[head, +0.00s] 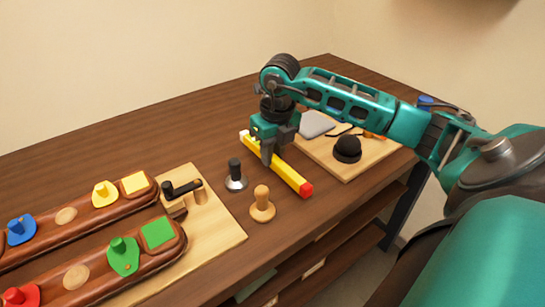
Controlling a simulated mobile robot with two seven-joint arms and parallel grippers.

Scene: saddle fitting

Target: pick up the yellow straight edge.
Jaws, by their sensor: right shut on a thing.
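The yellow straight edge (289,176) is a long bar with a red end at the near right and a white end at the far left. It lies along or just above the brown table; I cannot tell whether it touches the table. My right gripper (268,156) comes down from above and is shut on the bar, left of its middle. The gripper hides part of the bar. My left gripper is not in view.
A black-topped tool (235,174) and a wooden knob (262,205) stand left of the bar. A board (345,173) with a black dome (347,149) lies to the right. Long brown holders (90,212) with coloured pieces are at the left. The back left table is clear.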

